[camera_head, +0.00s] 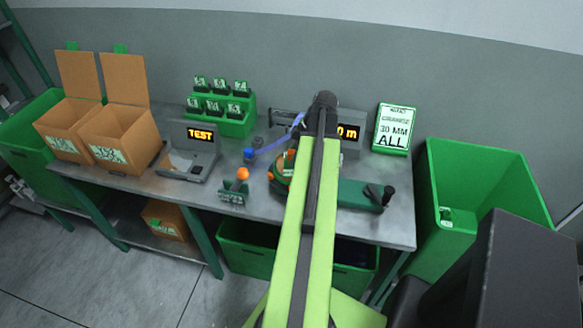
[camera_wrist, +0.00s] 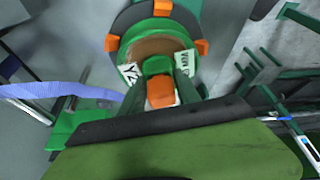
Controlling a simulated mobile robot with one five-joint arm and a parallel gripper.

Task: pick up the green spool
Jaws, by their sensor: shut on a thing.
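The green spool (camera_wrist: 135,58) fills the upper middle of the wrist view, a round green body with a tan inside, white labels and orange tabs around its dark rim. In the head view the green spool (camera_head: 281,166) shows only in part on the table, beside my arm, which hides the rest. My gripper (camera_wrist: 159,84) is shut on the spool at its green and orange middle part. The head view does not show the fingers. I cannot tell whether the spool is clear of the table.
A blue webbing strip (camera_wrist: 60,91) runs left of the spool. A green plate with a black crank (camera_head: 388,195) lies to the right. A green bin (camera_head: 470,210) stands beyond the table's right end.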

